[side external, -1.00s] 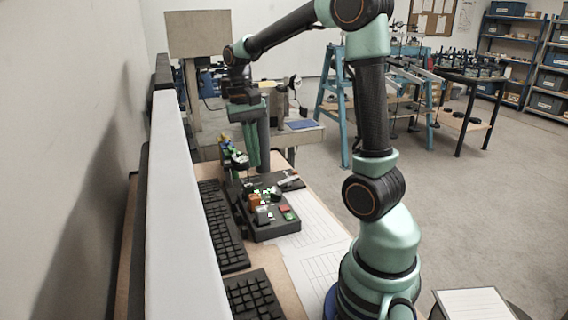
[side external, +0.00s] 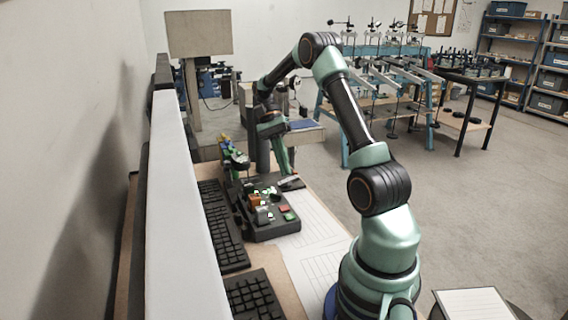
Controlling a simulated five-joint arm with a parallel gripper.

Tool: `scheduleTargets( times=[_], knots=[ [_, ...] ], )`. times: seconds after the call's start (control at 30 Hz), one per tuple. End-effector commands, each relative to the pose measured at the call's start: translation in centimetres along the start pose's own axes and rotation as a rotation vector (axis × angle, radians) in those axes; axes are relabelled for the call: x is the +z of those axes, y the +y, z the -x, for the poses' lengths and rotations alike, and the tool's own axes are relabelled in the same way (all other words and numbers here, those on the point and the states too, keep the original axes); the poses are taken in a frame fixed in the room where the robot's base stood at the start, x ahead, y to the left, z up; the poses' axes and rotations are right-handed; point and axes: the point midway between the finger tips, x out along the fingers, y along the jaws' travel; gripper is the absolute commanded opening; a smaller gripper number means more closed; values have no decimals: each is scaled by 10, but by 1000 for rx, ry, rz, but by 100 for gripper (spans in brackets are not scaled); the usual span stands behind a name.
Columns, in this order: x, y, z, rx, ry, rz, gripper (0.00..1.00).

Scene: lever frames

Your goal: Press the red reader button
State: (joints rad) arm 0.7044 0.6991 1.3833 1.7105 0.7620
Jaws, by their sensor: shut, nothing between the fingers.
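A black control box (side external: 272,232) on the desk carries several small coloured buttons. A red button (side external: 284,208) is on its right part, beside a green one (side external: 289,217). An orange-red block (side external: 254,201) stands on the box's left part. I cannot tell for sure which of these belongs to the reader. A small dark device (side external: 291,185) with a pale top lies just behind the box. My gripper (side external: 286,172) is shut and empty, its green fingers pointing down just above or behind that device. Whether it touches the device is not clear.
Black keyboards (side external: 222,225) lie along the left, next to a pale partition (side external: 175,200). Several coloured items (side external: 232,155) stand behind the box. White paper sheets (side external: 312,250) lie flat to the right of the box.

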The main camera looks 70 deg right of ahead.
Motion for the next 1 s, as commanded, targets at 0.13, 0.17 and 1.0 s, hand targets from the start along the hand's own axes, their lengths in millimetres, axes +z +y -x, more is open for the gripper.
scheduleTargets(
  times=[0.13,0.17,1.0],
  knots=[
    [0,0,0,0,1,1,0],
    [0,-1,-1,0,1,1,0],
    [-37,-36,-67,0,0,2,0]
  ],
)
